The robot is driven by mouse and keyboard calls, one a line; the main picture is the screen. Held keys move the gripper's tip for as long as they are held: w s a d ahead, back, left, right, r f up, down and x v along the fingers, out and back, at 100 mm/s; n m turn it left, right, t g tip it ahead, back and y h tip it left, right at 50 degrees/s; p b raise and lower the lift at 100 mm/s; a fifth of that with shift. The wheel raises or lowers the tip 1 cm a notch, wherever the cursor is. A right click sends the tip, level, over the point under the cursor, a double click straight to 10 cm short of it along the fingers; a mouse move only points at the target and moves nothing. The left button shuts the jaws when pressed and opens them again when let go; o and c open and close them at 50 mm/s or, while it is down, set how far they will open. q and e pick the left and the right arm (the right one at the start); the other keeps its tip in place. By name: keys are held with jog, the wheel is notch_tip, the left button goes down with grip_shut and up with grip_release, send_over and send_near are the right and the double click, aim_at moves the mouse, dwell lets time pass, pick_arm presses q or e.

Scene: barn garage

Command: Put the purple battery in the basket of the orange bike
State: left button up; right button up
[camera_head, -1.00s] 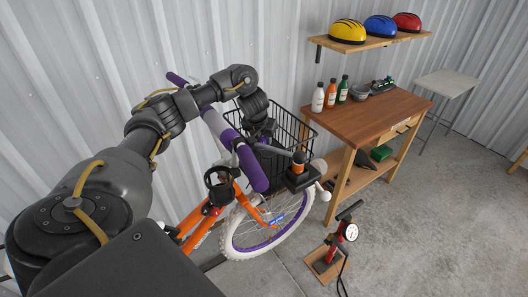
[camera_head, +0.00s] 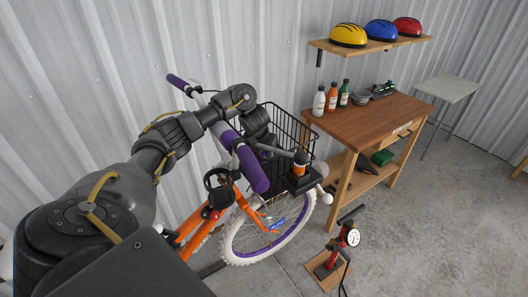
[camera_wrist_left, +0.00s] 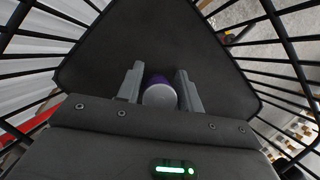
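The purple battery (camera_wrist_left: 157,80), with a silver end, is between the fingers of my left gripper (camera_wrist_left: 160,88) in the left wrist view. The fingers flank it closely on both sides and look shut on it. The dark basket floor lies beyond it, with the wire walls all around. In the head view my left arm reaches over the orange bike (camera_head: 205,232) and its hand (camera_head: 256,122) points down into the black wire basket (camera_head: 288,122). The fingertips are hidden there. My right gripper is not in view.
The purple handlebar grip (camera_head: 252,172) stands close in front of the basket. A black and orange cylinder (camera_head: 300,160) is at the basket's near right side. A wooden workbench (camera_head: 365,126) with bottles stands right of the basket. A red pump (camera_head: 335,250) stands on the floor.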

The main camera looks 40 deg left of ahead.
pick_arm(q)
jog(key=shift+o, duration=1.1)
jog(key=shift+r+p, duration=0.3)
jog(key=shift+r, duration=0.25)
jog(key=shift+p+v, duration=1)
jog(key=shift+v, duration=4.55)
jog(key=shift+s, duration=0.15)
